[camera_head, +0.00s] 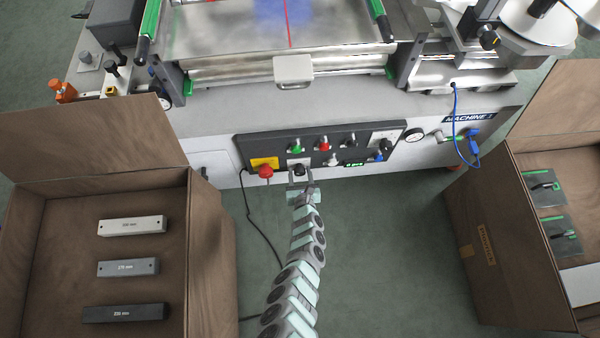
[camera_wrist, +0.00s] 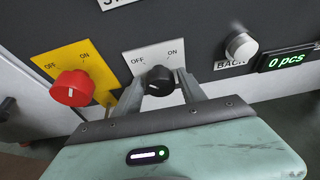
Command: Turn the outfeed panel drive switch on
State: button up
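A black rotary switch (camera_wrist: 160,80) sits on a white plate marked OFF and ON, on the dark control panel (camera_head: 228,0) front of the machine. In the head view the switch (camera_head: 299,168) is partly hidden by my gripper. My gripper (camera_wrist: 161,90) is open, with one finger on each side of the black switch and small gaps visible between fingers and knob. I cannot tell whether either finger touches it. The knob's pointer direction is too small to read surely. The word "outfeed" cannot be read in either view.
A red knob (camera_wrist: 71,88) on a yellow OFF/ON plate is close on the left. Open boxes stand left (camera_head: 205,240) and right (camera_head: 480,250).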

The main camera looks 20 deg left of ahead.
grip_shut()
dwell(0.5)
jog(key=shift+w+d+m+y, duration=0.2)
jog(key=shift+m+y, duration=0.3)
jog(key=shift+m, duration=0.3)
jog(key=m+y+b, duration=0.1)
jog(key=m+g+y+b, duration=0.1)
jog(key=shift+s+f+m+b, duration=0.1)
jog(key=shift+f+m+b, duration=0.15)
jog(key=shift+m+b, duration=0.15)
jog(key=shift+r+m+y+b, duration=0.15)
jog(key=shift+m+y+b, duration=0.55)
jog(key=shift+m, duration=0.8)
